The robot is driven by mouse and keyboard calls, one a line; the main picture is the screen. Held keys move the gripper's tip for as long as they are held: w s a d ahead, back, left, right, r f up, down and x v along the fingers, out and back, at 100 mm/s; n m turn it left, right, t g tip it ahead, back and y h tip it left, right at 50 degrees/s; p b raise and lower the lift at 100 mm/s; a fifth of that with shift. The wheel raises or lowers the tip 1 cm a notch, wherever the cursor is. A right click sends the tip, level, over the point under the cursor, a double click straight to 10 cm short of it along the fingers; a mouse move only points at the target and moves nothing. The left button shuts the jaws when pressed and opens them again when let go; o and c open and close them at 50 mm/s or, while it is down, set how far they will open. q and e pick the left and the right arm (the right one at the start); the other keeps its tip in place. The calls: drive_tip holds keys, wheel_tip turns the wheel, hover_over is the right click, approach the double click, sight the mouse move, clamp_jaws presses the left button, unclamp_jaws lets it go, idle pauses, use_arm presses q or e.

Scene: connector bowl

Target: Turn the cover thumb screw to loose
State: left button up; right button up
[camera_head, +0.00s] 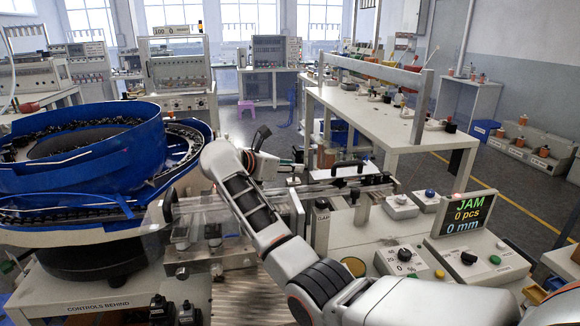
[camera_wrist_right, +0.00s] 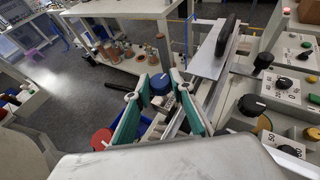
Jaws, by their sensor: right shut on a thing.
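The thumb screw appears to be the round blue knob (camera_wrist_right: 160,84) in the right wrist view. It sits between the green-padded fingers of my right gripper (camera_wrist_right: 153,88), which is shut on it. Any pointer or mark on the knob is too small to read. In the head view my right gripper (camera_head: 296,161) is beyond my bent arm, near the feeder track; the knob cannot be made out there. A pale plate (camera_wrist_right: 207,62) with a black handle (camera_wrist_right: 228,36), possibly the cover, lies right of the fingers in the wrist view. My left gripper is not in view.
A blue bowl feeder (camera_head: 90,165) stands left of my arm. A control panel with knobs (camera_head: 405,256) and a display (camera_head: 464,214) reading JAM, 0 pcs, 0 mm is at the right. A red round knob (camera_wrist_right: 101,139) is near the left finger. A white bench (camera_head: 385,130) stands behind.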

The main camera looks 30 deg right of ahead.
drive_tip(key=n+t, duration=0.1)
drive_tip(key=n+t+y, duration=0.1)
drive_tip(key=n+t+y+p, duration=0.1)
drive_tip(key=t, duration=0.1)
drive_tip(key=shift+s+d+r+n, duration=0.1)
drive_tip(key=shift+s+d+n, duration=0.1)
drive_tip(key=shift+s+n, duration=0.15)
drive_tip(key=n+t+y, duration=0.1)
drive_tip(key=n+y+p, duration=0.1)
drive_tip(key=n+t+y, duration=0.1)
drive_tip(key=shift+d+n+t+y, duration=0.25)
drive_tip(key=shift+n+t+y, duration=0.05)
drive_tip(key=shift+n, duration=0.05)
drive_tip(key=shift+s+d+n+t+y, duration=0.1)
drive_tip(key=shift+n+t+y, duration=0.4)
drive_tip(key=shift+n+y, duration=0.3)
drive_tip(key=shift+d+n+t+y, duration=0.1)
drive_tip(key=shift+n+t+y, duration=0.2)
drive_tip(key=shift+n+y, duration=1)
drive_tip(key=shift+y, duration=0.5)
drive_tip(key=o, duration=1.1)
drive_tip(key=shift+o, duration=0.2)
drive_tip(key=shift+s, duration=0.1)
